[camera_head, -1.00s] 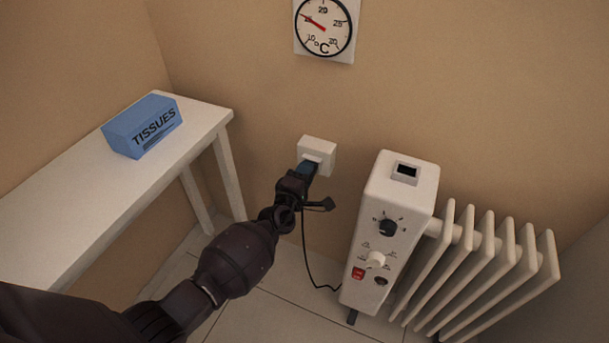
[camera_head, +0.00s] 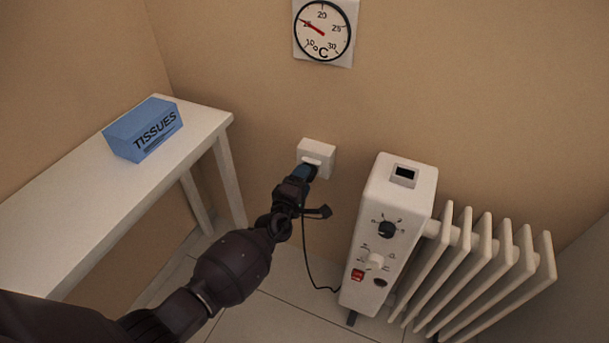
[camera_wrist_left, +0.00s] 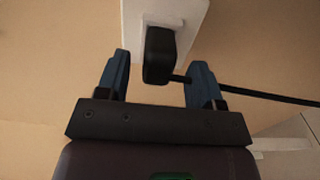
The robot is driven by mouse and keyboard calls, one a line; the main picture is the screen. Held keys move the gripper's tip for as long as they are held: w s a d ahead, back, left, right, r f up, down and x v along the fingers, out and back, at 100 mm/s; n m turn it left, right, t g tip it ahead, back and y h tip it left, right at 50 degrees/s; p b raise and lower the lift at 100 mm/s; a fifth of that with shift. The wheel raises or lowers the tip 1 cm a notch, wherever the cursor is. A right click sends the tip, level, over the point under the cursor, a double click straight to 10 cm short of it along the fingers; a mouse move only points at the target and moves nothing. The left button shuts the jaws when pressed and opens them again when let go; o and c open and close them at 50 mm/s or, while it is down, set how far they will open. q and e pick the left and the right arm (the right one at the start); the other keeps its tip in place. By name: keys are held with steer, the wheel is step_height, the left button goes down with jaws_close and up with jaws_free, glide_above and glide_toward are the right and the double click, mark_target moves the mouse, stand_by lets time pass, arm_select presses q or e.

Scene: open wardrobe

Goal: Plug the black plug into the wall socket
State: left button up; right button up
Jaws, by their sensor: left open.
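The black plug (camera_wrist_left: 158,55) sits at the white wall socket (camera_wrist_left: 193,18), upright in its face in the left wrist view. In the head view the plug (camera_head: 313,170) shows as a dark piece against the socket (camera_head: 317,152). My left gripper (camera_wrist_left: 161,64) is open, with one blue finger on each side of the plug and a gap to each. The left gripper also shows in the head view (camera_head: 303,172), just in front of the socket. The plug's pins are hidden. My right gripper is not in view.
A black cord (camera_head: 306,255) hangs from the plug and runs to the white radiator (camera_head: 405,205) on the right. A white table (camera_head: 60,215) with a blue tissue box (camera_head: 143,128) stands at the left. A thermometer (camera_head: 323,30) hangs above the socket.

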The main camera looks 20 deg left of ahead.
arm_select(q)
steer(key=s+p, duration=0.2)
steer(key=s, duration=0.6)
steer(key=shift+s+a+r, duration=0.15)
steer(key=shift+s, duration=0.25)
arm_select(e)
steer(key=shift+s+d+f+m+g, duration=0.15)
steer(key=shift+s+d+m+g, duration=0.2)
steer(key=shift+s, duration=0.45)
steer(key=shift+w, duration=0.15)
